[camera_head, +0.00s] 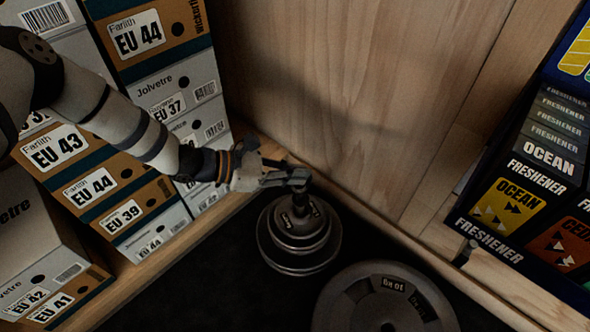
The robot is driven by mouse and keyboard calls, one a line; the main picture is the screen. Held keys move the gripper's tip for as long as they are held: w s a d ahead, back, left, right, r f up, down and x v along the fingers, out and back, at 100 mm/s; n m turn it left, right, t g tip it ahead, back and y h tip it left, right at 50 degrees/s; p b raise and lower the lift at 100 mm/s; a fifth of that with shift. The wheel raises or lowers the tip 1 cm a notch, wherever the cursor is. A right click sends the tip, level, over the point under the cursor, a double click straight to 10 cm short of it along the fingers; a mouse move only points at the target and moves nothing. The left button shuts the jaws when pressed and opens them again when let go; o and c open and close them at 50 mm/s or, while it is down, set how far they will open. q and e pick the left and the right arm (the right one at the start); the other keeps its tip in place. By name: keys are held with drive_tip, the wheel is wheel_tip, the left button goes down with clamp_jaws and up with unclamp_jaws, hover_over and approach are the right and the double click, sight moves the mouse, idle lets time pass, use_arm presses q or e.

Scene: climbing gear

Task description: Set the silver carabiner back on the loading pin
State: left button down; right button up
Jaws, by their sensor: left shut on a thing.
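My left gripper (284,180) reaches in from the left and is shut on a small grey thing at its fingertips, which I take to be the silver carabiner; the fingers largely hide it and its outline is unclear. Directly below and slightly right in the picture stands the loading pin with a stack of round dark grey weight plates (300,232). The pin's top is close under the fingertips and partly hidden by them. I cannot tell whether the carabiner touches the pin. My right gripper is not in view.
A larger weight plate (384,300) lies on the dark floor at the bottom, right of the stack. Shoe boxes (100,185) are piled at the left. Air freshener boxes (535,180) stand at the right. A wooden panel (350,90) rises behind the stack.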

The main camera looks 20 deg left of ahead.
use_arm(q)
drive_tip(key=shift+f+b, duration=0.3)
drive_tip(key=shift+f, duration=0.2)
drive_tip(key=c, duration=2)
unclamp_jaws()
drive_tip(key=p+v, duration=0.5)
drive_tip(key=v, duration=0.6)
